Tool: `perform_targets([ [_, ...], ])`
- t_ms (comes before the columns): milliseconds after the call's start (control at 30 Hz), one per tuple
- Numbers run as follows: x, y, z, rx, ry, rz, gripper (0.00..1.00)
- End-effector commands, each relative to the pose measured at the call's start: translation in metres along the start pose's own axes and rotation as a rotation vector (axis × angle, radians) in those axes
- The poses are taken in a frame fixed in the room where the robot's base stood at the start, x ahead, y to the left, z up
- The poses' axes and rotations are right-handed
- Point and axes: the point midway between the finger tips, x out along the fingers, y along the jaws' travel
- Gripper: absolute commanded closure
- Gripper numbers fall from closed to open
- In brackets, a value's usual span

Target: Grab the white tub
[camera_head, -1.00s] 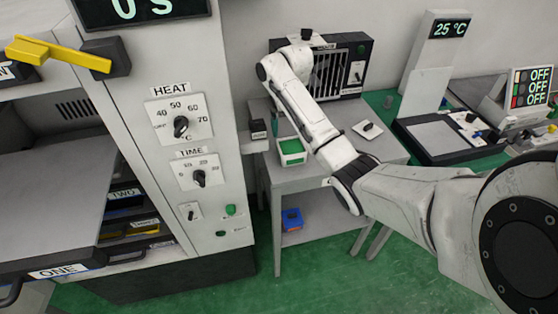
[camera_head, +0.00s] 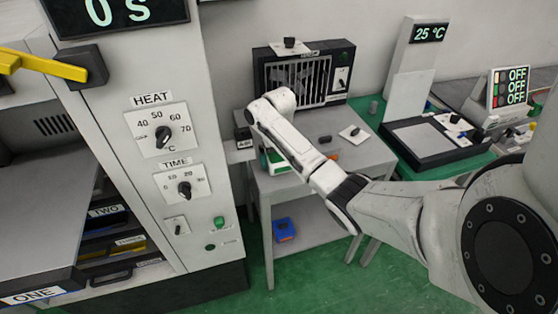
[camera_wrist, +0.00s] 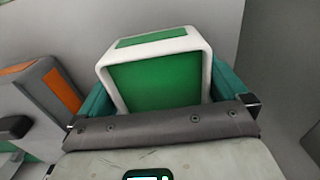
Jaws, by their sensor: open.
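The white tub (camera_wrist: 207,62) with a green inside stands on the small grey table. In the wrist view it lies between the two teal fingers of my gripper (camera_wrist: 160,90), which is open. The left finger is close to the tub's side, and the right finger is at its right side; I cannot tell whether either touches it. In the head view only part of the tub (camera_head: 279,168) shows at the left of my arm, which covers the rest.
A grey block with an orange face (camera_wrist: 62,90) stands left of the tub in the wrist view. On the grey table (camera_head: 372,160), a black grilled unit (camera_head: 345,75) stands at the back and a small switch plate (camera_head: 353,134) at the right. A tall control cabinet (camera_head: 215,195) borders the left.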

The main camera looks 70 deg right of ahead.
Motion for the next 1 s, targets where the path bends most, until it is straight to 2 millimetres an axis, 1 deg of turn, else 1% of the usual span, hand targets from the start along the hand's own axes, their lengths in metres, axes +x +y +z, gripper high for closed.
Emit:
perform_targets([
  [167, 0.0, 0.0, 0.0, 0.0, 0.0, 0.0, 0.01],
  [567, -0.0004, 0.0, -0.0001, 0.0, 0.001, 0.0, 0.39],
  [867, -0.002, -0.0001, -0.0005, 0.0, 0.002, 0.0, 0.4],
  [1000, -0.0089, -0.0004, -0.0011, 0.0, 0.004, -0.001, 0.4],
])
